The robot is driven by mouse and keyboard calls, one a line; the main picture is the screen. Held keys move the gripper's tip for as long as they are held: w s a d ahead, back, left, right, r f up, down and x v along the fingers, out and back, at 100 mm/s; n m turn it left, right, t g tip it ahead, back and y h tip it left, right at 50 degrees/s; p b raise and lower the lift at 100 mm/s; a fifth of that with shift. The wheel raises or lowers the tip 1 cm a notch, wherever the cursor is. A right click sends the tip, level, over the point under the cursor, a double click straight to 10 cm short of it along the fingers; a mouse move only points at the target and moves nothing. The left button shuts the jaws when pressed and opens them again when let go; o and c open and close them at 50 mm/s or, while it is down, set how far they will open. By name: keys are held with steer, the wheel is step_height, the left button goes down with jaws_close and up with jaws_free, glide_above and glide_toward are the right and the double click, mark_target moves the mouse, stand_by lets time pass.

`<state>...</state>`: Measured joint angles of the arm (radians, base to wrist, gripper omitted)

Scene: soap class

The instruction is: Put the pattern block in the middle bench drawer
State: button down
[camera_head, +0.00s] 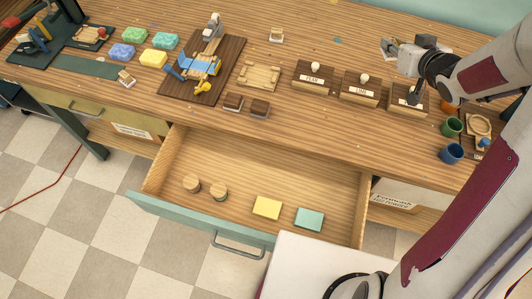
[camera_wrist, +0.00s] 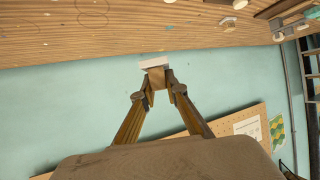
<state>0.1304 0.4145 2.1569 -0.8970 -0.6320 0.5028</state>
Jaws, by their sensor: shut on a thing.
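My gripper (camera_head: 396,48) is at the upper right in the head view, raised above the back right of the bench. In the wrist view its fingertips (camera_wrist: 158,82) are closed on a small tan block with a white face (camera_wrist: 154,63). The fingers hide part of this block, and no pattern on it can be made out. The middle bench drawer (camera_head: 275,165) is pulled open. Inside it lie two round wooden pieces (camera_head: 205,189), a yellow slab (camera_head: 267,207) and a teal slab (camera_head: 309,218), with bare floor behind them.
Similar small blocks stand on the bench, one at the back (camera_head: 277,36) and one at the left (camera_head: 126,77). Knobbed wooden boxes (camera_head: 313,77), coloured cups (camera_head: 452,154), sponges (camera_head: 153,59) and a dark board with tools (camera_head: 203,70) occupy the bench top.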

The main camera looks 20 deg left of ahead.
steer(key=shift+w+d+f+m+t+h, duration=0.1)
steer(key=shift+w+m+t+h, duration=0.4)
steer(key=shift+w+m+h, duration=1.15)
steer(key=shift+s+f+h, duration=0.1)
steer(key=shift+h, duration=0.15)
steer(key=shift+d+f+m+h, duration=0.15)
steer(key=shift+f+m+h, duration=0.05)
steer(key=shift+m+h, duration=0.5)
steer(key=shift+f, duration=0.1)
